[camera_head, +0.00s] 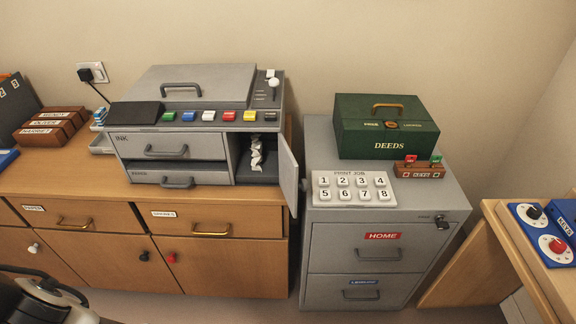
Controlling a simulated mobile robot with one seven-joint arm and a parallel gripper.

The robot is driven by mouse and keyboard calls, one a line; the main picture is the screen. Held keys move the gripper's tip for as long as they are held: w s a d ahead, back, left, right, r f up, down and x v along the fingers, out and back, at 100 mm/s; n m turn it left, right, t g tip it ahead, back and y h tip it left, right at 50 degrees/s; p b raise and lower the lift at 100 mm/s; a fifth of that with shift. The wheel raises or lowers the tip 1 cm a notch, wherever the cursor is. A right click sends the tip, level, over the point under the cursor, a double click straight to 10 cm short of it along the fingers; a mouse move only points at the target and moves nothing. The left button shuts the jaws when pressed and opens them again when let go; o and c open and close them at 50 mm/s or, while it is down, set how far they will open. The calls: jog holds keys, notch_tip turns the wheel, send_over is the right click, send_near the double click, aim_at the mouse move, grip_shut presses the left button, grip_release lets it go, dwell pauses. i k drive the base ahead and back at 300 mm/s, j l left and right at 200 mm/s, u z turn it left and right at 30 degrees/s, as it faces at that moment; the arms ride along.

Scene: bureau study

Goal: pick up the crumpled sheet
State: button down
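The crumpled sheet (256,153) is a small, white, creased strip of paper. It stands roughly upright in the open compartment at the right end of the grey printer-like machine (196,118). The compartment's grey door (288,177) is swung open to the right, leaving the sheet visible from the front. Dark compartment walls lie behind and beside the sheet. A black and white part of my own body shows at the bottom left corner, far from the sheet. My gripper's fingertips are not visible.
The machine stands on a wooden cabinet (240,218). To the right, a grey filing cabinet (330,222) carries a green deeds box (386,127), a numbered button panel (353,188) and a keys block (419,170). Floor shows in front. A wooden desk (515,240) stands at right.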

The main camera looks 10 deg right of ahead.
aim_at(257, 146)
jog(key=i+l+u, duration=0.3)
jog(key=l, duration=0.3)
jog(key=i+l+u, duration=0.25)
jog(key=l, duration=0.4)
jog(key=i+l+u, duration=0.15)
jog(key=l, duration=0.2)
